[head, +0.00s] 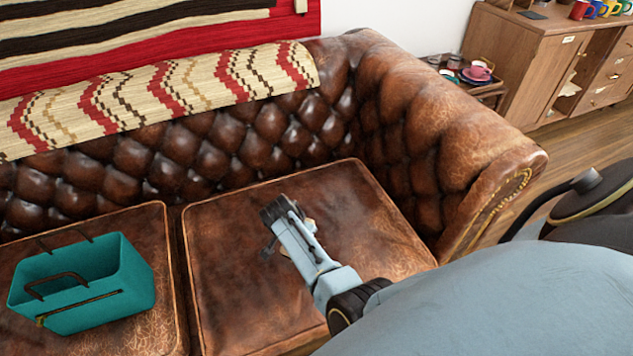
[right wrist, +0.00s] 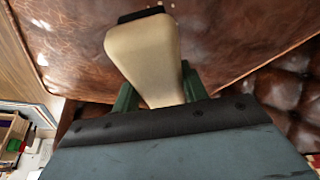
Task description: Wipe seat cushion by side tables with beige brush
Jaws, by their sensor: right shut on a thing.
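The brown leather seat cushion (head: 235,290) on the right of the sofa lies next to the small side table (head: 488,88) beyond the armrest. My right gripper (head: 270,232) is over the middle of this cushion, its arm coming in from the lower right. In the right wrist view its green fingers (right wrist: 158,92) are shut on the beige brush (right wrist: 145,52), whose dark end points away from the gripper. In the head view the brush is mostly hidden behind the gripper. I cannot tell whether it touches the leather. My left gripper is out of view.
The tufted backrest (head: 200,165) and thick right armrest (head: 440,140) border the seat. A patterned throw (head: 165,95) covers the backrest. The side table holds a pink cup (head: 478,70). A wooden cabinet (head: 520,60) stands behind it.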

